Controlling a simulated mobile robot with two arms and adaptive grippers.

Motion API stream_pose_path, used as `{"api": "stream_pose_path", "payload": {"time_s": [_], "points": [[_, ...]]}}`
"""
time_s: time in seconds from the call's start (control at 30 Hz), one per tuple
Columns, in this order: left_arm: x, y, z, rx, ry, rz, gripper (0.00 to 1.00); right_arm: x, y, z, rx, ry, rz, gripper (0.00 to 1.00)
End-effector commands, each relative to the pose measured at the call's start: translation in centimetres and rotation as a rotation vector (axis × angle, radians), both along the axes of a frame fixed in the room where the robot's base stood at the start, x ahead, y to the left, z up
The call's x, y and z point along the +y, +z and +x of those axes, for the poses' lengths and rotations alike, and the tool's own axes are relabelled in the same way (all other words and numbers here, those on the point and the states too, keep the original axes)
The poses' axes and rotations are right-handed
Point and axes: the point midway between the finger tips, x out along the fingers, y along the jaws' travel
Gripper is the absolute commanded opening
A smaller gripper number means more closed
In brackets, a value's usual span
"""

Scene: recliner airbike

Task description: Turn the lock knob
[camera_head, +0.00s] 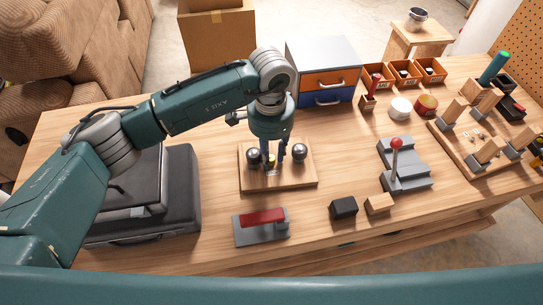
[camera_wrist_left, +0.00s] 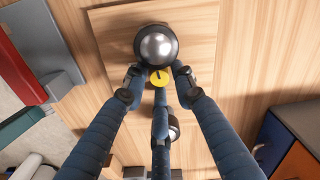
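A wooden board (camera_head: 301,178) on the table carries two round silver knobs, one on the left (camera_head: 254,157) and one on the right (camera_head: 299,152). A small yellow disc with a dark mark (camera_wrist_left: 159,78) sits between them. In the wrist view one silver knob (camera_wrist_left: 156,45) is above the disc; the other (camera_wrist_left: 174,124) is partly hidden by a finger. I cannot tell which piece is the lock knob. My left gripper (camera_wrist_left: 158,84) points down over the board, its three fingertips spread apart around the disc, with no clear grip on it. My right gripper is out of view.
A grey block with a red top (camera_head: 262,224) lies in front of the board. A dark case (camera_head: 175,205) is to the left, and a drawer box (camera_head: 322,75) stands behind. A grey stepped block with a red-ball lever (camera_head: 405,165) is to the right.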

Motion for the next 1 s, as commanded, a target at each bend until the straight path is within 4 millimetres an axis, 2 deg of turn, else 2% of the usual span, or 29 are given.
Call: {"api": "stream_pose_path", "payload": {"time_s": [0.27, 0.83, 1.0], "points": [[0.0, 0.2, 0.0, 0.000, 0.000, 0.000, 0.26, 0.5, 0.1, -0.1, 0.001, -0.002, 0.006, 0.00], [0.0, 4.5, 0.1, -0.001, 0.001, 0.001, 0.26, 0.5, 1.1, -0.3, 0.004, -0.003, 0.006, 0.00], [0.0, 5.0, 0.0, 0.001, 0.001, 0.001, 0.26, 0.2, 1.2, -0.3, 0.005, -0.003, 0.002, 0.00]]}}
